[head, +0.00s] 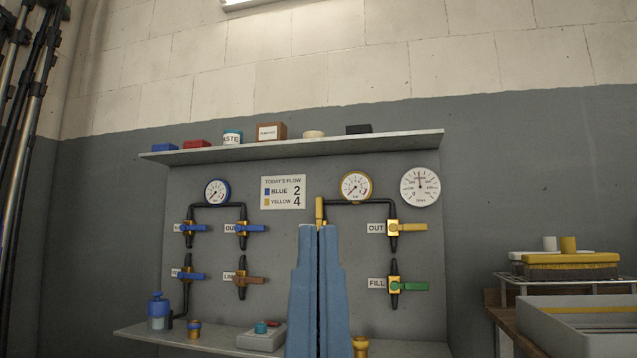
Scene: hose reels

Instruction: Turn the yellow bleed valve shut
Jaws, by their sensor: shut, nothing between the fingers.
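A yellow valve handle (319,209) stands upright at the left end of the black pipe under the yellow-rimmed gauge. Its lower part, valve body and any label are hidden behind my gripper, so I cannot read whether it is the bleed valve. Another yellow handle (412,227), labelled OUT, lies horizontal to the right. My gripper (319,229) points up in front of the panel, its two blue fingers together with nothing between them. The fingertips overlap the upright handle's lower end in the picture; I cannot tell whether they touch it.
A green FILL handle (410,287) sits below OUT. Several blue-side valves (250,229) are on the left. A shelf (400,143) with small items overhangs the panel. A lower ledge (400,349) holds a grey box (258,340) and fittings. A grey crate (590,325) stands right.

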